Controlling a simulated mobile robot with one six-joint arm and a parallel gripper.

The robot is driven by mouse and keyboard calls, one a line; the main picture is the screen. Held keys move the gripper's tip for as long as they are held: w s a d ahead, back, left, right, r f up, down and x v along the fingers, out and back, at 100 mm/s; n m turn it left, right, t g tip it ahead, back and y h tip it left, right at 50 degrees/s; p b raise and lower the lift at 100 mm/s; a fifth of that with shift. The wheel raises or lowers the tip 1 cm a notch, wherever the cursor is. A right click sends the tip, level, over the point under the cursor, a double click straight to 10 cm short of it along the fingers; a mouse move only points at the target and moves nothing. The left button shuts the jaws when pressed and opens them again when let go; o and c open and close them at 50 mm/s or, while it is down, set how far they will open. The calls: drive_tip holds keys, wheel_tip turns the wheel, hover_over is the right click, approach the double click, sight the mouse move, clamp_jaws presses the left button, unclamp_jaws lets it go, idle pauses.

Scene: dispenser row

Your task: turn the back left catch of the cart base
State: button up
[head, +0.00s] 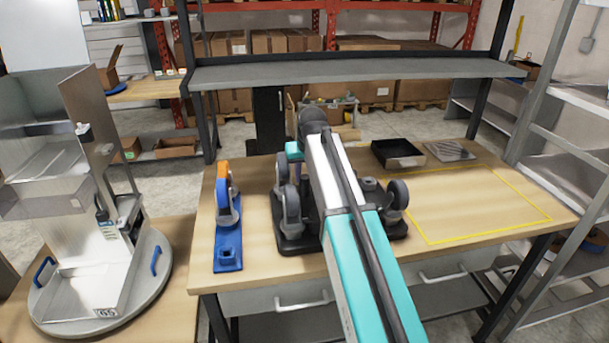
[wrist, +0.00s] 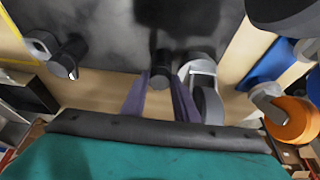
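The cart base (head: 290,240) is a dark plate lying on the bench with grey casters standing up on it. In the wrist view a short dark post (wrist: 160,66), seemingly the back left catch, stands on the plate (wrist: 105,35) beside a grey caster (wrist: 207,95). My gripper (wrist: 160,80) has one purplish finger on each side of this post. The fingers are apart, with a narrow space to the post; I cannot tell whether either touches it.
A blue fixture (head: 228,245) with an orange-topped wheel stands left of the base. A black tray (head: 398,153) and a grey slatted plate (head: 450,150) lie at the back right. The yellow-outlined area (head: 480,205) is clear. A shelf (head: 350,70) spans the back.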

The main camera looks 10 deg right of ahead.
drive_tip(key=c, duration=0.4)
drive_tip(key=shift+d+n, duration=0.1)
drive_tip(key=shift+n, duration=0.3)
drive_tip(key=n+y, duration=0.1)
drive_tip(key=n, duration=0.2)
drive_tip(key=shift+w+d+n+y, duration=0.15)
drive_tip(key=shift+d+n+y, duration=0.05)
drive_tip(key=shift+n+y, duration=0.2)
drive_tip(key=n, duration=0.2)
drive_tip(key=n+g+y, duration=0.1)
drive_tip(key=n, duration=0.1)
drive_tip(key=shift+w+d, duration=0.15)
drive_tip(key=n, duration=0.1)
drive_tip(key=n+g+y, duration=0.1)
drive_tip(key=n, duration=0.3)
drive_tip(key=shift+w+d+g+b, duration=0.15)
drive_tip(key=shift+w+g+b, duration=0.15)
drive_tip(key=shift+b, duration=0.1)
drive_tip(key=shift+n+g+y+b, duration=0.45)
drive_tip(key=shift+n+g, duration=0.45)
drive_tip(key=shift+n, duration=1.3)
